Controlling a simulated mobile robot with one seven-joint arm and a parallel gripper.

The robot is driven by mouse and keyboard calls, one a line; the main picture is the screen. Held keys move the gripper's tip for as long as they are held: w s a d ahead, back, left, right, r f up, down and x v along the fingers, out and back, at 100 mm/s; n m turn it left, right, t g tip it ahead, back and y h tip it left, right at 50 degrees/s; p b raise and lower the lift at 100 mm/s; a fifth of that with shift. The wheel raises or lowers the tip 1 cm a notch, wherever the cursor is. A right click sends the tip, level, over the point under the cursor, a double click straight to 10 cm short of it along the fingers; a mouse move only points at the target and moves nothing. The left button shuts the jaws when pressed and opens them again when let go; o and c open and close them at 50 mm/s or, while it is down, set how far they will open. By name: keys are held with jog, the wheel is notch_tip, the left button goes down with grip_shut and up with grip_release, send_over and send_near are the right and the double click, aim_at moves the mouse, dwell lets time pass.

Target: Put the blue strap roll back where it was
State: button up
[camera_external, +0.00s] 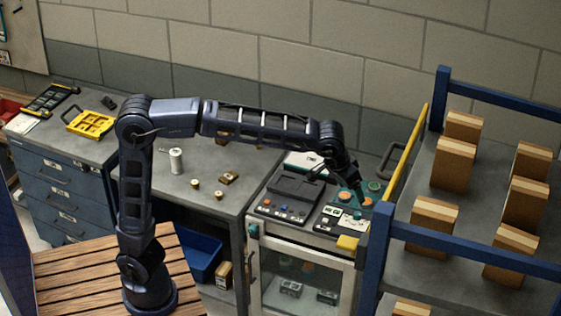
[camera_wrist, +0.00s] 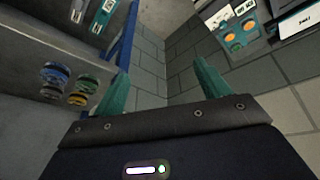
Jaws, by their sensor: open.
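My gripper (camera_wrist: 160,66) is open, with its two teal fingers apart and only grey block wall visible between them. In the wrist view a small blue round item (camera_wrist: 57,70), which looks like the blue strap roll, sits at the left on a grey surface, apart from my fingers. Green and yellow-orange round items are close to it. I cannot make out a blue roll in the external view.
The glass-fronted cabinet (camera_external: 300,277) carries control panels (camera_external: 290,192). A blue-framed rack (camera_external: 462,228) with several cartons stands at the right. The grey bench (camera_external: 205,168) at the left holds a white spool (camera_external: 176,161) and small brass parts. A yellow tray (camera_external: 90,123) lies farther left.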

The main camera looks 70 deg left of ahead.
jog(key=s+a+f+m, duration=0.1)
jog(key=s+a+f, duration=0.1)
jog(key=s+a, duration=1.55)
jog(key=s+a+f, duration=0.1)
jog(key=s+f, duration=0.2)
jog(key=s, duration=0.3)
jog(key=s+a+f, duration=0.1)
jog(key=s+f, duration=0.2)
jog(key=s, duration=0.4)
jog(key=s+a+f+m, duration=0.1)
jog(key=s+f, duration=0.2)
jog(key=s, duration=0.4)
jog(key=shift+a, duration=0.25)
